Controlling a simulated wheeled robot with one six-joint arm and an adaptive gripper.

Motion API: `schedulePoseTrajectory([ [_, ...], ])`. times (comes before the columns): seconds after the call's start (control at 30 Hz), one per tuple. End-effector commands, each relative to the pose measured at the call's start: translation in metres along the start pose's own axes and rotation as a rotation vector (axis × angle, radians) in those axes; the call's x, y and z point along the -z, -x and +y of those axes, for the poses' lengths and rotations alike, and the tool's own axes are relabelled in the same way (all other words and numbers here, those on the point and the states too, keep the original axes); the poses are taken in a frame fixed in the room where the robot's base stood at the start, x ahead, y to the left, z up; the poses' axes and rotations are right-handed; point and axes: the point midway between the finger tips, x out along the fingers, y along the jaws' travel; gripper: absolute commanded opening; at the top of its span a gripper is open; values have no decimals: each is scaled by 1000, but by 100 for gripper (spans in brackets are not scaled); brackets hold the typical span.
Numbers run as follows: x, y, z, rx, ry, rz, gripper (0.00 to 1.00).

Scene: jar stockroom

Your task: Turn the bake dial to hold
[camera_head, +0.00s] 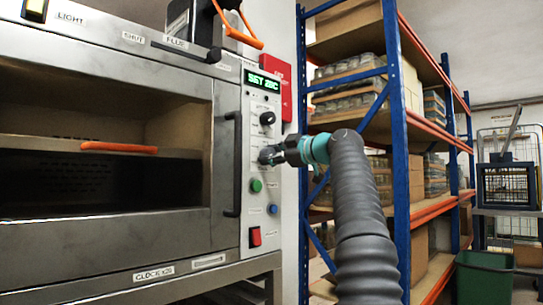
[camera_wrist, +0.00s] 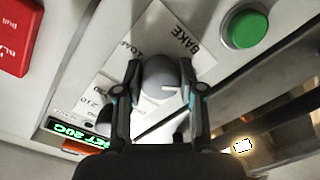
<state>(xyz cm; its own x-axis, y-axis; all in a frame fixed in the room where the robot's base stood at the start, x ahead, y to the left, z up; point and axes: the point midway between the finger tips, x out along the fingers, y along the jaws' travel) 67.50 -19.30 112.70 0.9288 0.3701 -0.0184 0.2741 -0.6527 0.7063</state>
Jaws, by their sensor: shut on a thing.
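My gripper (camera_wrist: 164,84) is shut on the dial, one dark finger on each side. In the head view my gripper (camera_head: 290,153) reaches the oven's control panel from the right and partly hides the dial (camera_head: 266,156). I cannot read a hold mark; fingers cover part of the plate.
The oven panel has a black knob (camera_head: 267,118) above the dial, with a green button (camera_head: 256,185), blue button (camera_head: 273,209) and red switch (camera_head: 255,237) below. The oven door handle (camera_head: 232,165) stands close left. Blue-orange shelving (camera_head: 398,120) is to the right.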

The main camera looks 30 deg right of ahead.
Motion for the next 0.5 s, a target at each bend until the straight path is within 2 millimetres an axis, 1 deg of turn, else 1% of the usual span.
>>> schedulePoseTrajectory([
  [0.03,-1,0,0,1,0,-2,4],
  [0.07,-1,0,0,1,0,-2,41],
  [0.1,-1,0,0,1,0,-1,51],
  [0.13,-1,0,0,1,0,-1,58],
  [0.17,-1,0,0,1,0,-1,64],
  [0.5,0,1,0,0,-1,0,64],
])
